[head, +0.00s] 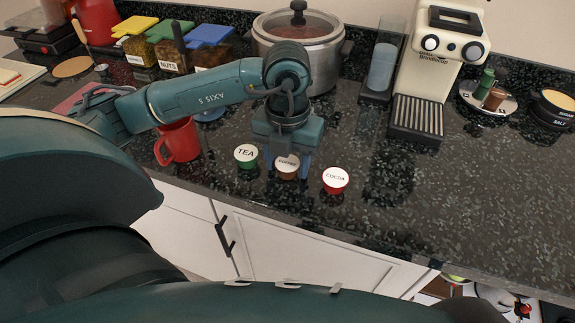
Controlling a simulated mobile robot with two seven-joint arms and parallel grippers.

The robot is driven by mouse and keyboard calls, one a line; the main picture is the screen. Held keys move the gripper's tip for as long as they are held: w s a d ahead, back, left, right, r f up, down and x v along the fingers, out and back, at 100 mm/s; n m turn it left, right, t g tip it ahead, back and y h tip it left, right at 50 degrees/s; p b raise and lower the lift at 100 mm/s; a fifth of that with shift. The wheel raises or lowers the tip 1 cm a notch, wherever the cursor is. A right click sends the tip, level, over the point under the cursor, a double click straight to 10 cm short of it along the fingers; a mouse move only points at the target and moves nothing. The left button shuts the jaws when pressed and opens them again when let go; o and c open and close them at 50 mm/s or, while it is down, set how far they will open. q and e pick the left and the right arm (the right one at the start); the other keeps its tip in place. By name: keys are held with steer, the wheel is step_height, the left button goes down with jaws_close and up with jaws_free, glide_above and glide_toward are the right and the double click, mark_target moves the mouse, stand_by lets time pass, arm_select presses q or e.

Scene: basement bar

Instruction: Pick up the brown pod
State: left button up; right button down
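The brown pod (287,172), with a white top lettered COFFEE, stands upright on the dark counter between two other pods. The green TEA pod (246,157) is to its left and the red COCOA pod (336,181) to its right. My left gripper (287,166) points down at the brown pod. Its two blue fingers are spread, one on each side of the pod. The gripper body hides the back of the pod's top. I see no clear contact between fingers and pod. My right gripper is not in view.
A red mug (180,141) stands left of the pods. A cream coffee machine (440,45), a steel pot (325,60) and lidded jars (165,50) stand behind. A plate (480,103) with small bottles is at right. The counter right of the pods is clear.

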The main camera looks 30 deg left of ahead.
mark_target(288, 163)
arm_select(q)
steer(key=c, duration=0.6)
step_height(288, 163, up, 10)
steer(key=shift+p, duration=0.35)
